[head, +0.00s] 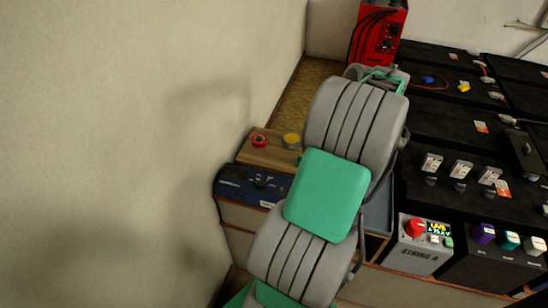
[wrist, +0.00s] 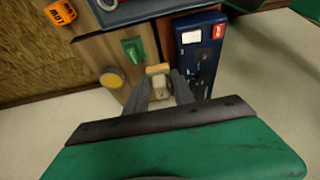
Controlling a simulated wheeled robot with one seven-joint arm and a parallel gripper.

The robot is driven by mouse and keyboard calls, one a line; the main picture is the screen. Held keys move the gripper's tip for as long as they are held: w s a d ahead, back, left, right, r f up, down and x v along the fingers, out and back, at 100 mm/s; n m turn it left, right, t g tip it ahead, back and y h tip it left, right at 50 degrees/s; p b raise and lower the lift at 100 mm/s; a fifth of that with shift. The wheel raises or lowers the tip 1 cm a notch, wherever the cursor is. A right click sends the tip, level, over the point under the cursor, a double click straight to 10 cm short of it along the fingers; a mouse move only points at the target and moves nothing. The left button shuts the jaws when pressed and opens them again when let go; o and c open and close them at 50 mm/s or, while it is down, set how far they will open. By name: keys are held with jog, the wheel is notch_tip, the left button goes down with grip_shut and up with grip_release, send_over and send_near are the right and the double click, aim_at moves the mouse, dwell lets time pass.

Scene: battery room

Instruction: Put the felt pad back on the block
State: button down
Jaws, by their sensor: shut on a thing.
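My gripper (wrist: 160,80) shows in the wrist view, its two grey fingers shut on a small pale thing (wrist: 158,83), which looks like the felt pad. A tan-yellow end shows at its far side; the fingers hide its sides. Left of the fingers is a wooden block (wrist: 95,48) with a yellow disc (wrist: 112,78) and a green piece (wrist: 133,48) on top. I cannot tell whether the held thing touches the wood. In the head view the wooden block (head: 246,154) carries a red disc (head: 260,140) and the yellow disc (head: 292,140). My arm hides the gripper there.
A blue device (wrist: 200,55) lies right beside the wood. An orange tag (wrist: 62,12) is at the wrist view's upper left. In the head view, black batteries (head: 440,125), a grey box with a red button (head: 414,258) and a red charger (head: 378,35) stand to the right. A wall (head: 150,130) bounds the left.

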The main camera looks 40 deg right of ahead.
jog(key=w+f, duration=0.5)
jog(key=w, duration=0.3)
send_over(275, 159)
jog(key=s, duration=0.2)
jog(key=f, duration=0.4)
jog(key=shift+w+d, duration=0.1)
jog(key=shift+d, duration=0.2)
jog(key=f, duration=0.2)
jog(key=shift+w+f+b, duration=0.25)
jog(key=shift+f+b, duration=0.05)
jog(key=shift+f, duration=0.5)
jog(key=c, duration=1.1)
grip_release()
jog(key=shift+o, duration=0.2)
